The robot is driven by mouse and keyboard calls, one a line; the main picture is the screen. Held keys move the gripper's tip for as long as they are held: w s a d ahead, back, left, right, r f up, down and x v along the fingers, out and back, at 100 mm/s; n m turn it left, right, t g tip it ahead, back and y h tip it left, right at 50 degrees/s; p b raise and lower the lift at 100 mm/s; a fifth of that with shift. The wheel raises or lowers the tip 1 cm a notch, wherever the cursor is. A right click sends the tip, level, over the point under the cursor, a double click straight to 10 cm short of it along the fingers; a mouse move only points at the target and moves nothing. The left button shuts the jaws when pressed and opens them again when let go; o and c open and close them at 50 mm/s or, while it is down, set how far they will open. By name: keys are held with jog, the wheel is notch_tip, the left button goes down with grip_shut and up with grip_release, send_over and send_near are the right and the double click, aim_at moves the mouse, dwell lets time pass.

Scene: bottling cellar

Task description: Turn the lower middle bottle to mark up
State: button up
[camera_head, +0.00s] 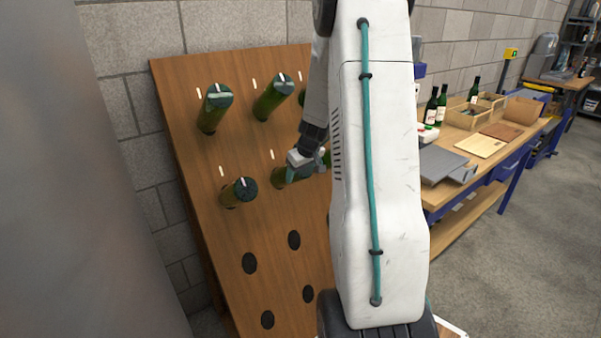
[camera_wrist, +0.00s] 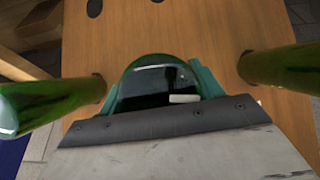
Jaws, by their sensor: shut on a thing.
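The lower middle bottle (camera_head: 283,178) is a green bottle stuck neck-first into the sloping wooden rack (camera_head: 262,215). My gripper (camera_head: 301,172) is shut on its base end, with teal fingers on either side. In the wrist view my gripper (camera_wrist: 160,95) grips the dark round base of this bottle (camera_wrist: 150,80). A short white mark (camera_wrist: 183,98) shows on the base, right of centre and near the grey edge of my gripper. The rack's empty holes lie at the top of the wrist view. A white tick (camera_head: 272,155) is on the board above this bottle.
Neighbouring bottles flank it closely in the wrist view, one at left (camera_wrist: 45,105) and one at right (camera_wrist: 280,68). The lower left bottle (camera_head: 238,192) and upper middle bottle (camera_head: 273,97) are near. A workbench (camera_head: 437,190) stands at right.

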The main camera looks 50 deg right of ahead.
jog(key=m+y, duration=0.1)
jog(key=m, duration=0.1)
jog(key=shift+m+t+y, duration=0.3)
jog(key=m+y, duration=0.1)
jog(key=m, duration=0.1)
jog(key=m+t, duration=0.1)
jog(key=shift+a+m+y, duration=0.2)
jog(key=shift+m+y, duration=0.2)
jog(key=m+t+y, duration=0.1)
jog(key=m, duration=0.2)
jog(key=shift+w+a+m+t, duration=0.1)
jog(key=shift+m+t, duration=0.2)
jog(key=shift+t, duration=0.1)
jog(key=shift+w+r+m+t+y, duration=0.15)
jog(key=shift+m+t+y, duration=0.55)
jog(key=shift+m, duration=1.1)
jog(key=o, duration=1)
jog(key=shift+r, duration=0.1)
